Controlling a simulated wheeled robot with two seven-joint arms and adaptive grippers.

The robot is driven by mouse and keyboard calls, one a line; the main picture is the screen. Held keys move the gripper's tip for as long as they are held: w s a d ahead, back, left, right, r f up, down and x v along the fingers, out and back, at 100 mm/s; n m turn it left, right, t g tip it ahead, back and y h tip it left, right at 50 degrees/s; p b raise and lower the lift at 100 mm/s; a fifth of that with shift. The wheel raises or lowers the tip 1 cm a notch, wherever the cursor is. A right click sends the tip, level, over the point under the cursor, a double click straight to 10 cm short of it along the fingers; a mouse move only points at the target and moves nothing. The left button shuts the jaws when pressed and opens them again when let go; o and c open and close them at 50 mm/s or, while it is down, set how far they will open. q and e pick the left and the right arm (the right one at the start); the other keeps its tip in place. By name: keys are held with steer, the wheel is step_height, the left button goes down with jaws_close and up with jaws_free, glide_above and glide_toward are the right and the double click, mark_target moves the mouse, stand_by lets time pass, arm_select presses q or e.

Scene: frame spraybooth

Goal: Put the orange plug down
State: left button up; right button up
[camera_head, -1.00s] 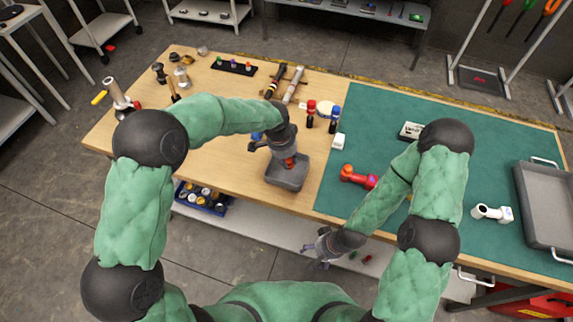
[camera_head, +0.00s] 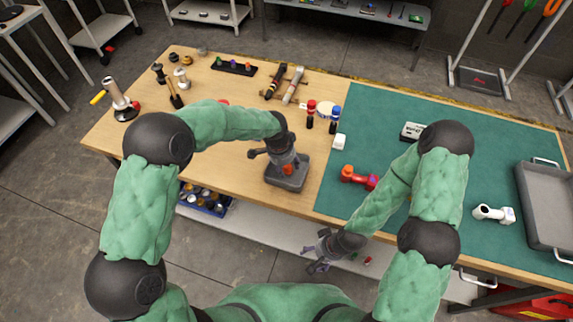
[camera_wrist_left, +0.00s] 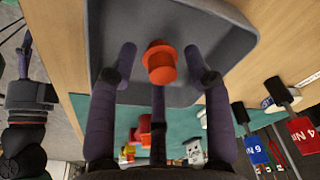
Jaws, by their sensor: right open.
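The orange plug (camera_head: 287,170) is a small round-headed piece in the grey tray (camera_head: 298,184) on the wooden part of the bench. In the left wrist view the plug (camera_wrist_left: 160,62) shows against the tray floor (camera_wrist_left: 200,30), between my spread fingers and with gaps at both sides. My left gripper (camera_head: 284,160) is over the tray, pointing down, with its fingers (camera_wrist_left: 160,60) open around the plug. Whether the plug's underside touches the floor is hard to see. My right gripper (camera_head: 318,250) is open and empty in front of the bench edge.
Red and blue drivers (camera_head: 322,116) stand behind the tray, near a white block (camera_head: 339,142). A red tool (camera_head: 358,177) lies on the green mat (camera_head: 470,130) to the right. Several metal parts stand at the back left. Bare wood is left of the tray.

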arm_select(q)
step_height(320, 180, up, 12)
steer(key=s+a+p, duration=0.1)
steer(key=a+p, duration=0.1)
steer(key=shift+s, duration=0.15)
stand_by(1.4)
steer(key=shift+s, duration=0.1)
